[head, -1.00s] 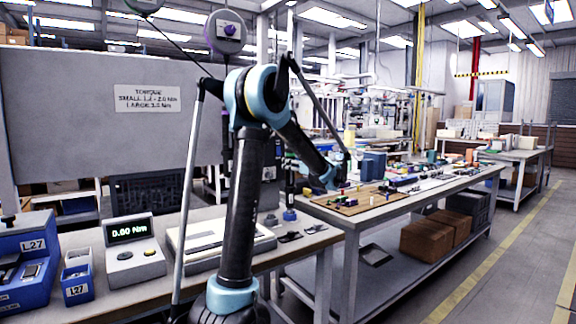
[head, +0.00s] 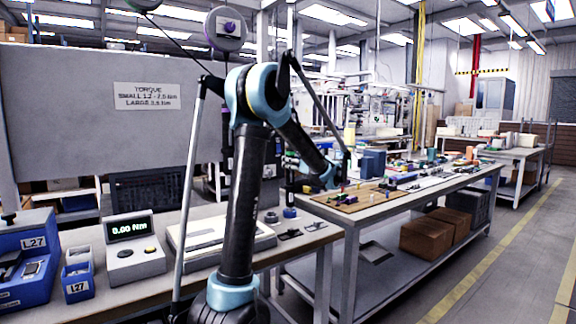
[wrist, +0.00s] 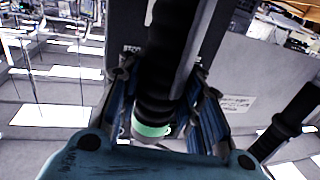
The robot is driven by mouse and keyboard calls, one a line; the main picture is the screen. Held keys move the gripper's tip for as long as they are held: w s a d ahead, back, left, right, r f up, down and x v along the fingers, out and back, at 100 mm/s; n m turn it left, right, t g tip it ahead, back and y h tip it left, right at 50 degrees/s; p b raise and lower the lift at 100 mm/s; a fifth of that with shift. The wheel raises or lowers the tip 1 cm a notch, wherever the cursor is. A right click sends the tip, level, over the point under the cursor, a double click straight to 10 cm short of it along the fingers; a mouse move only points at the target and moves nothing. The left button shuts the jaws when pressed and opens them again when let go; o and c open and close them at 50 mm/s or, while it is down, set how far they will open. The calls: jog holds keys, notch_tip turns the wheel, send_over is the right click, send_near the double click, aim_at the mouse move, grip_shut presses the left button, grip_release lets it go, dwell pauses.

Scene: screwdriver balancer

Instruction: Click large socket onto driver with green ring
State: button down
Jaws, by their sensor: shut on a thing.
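In the wrist view, my gripper (wrist: 165,88) has its blue fingers on both sides of a black ribbed driver (wrist: 162,80) and is shut on it. A pale green ring (wrist: 150,131) shows around that driver, close to my palm. In the head view, my arm hides most of the gripper and driver. Two small round pieces stand on the near bench: a blue one (head: 290,212) and a darker one (head: 271,217). They look like sockets, but I cannot tell their sizes for sure. No socket can be made out on the held driver.
A second dark driver (wrist: 285,125) hangs at the right in the wrist view. A torque display (head: 132,245), a pale tray (head: 220,236) and blue bins (head: 78,275) stand on the near bench. A grey panel (head: 80,110) rises behind. A cluttered table (head: 400,200) stands to the right.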

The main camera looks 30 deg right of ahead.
jog(key=shift+f, duration=0.3)
dwell(0.9)
jog(key=shift+r, duration=3.75)
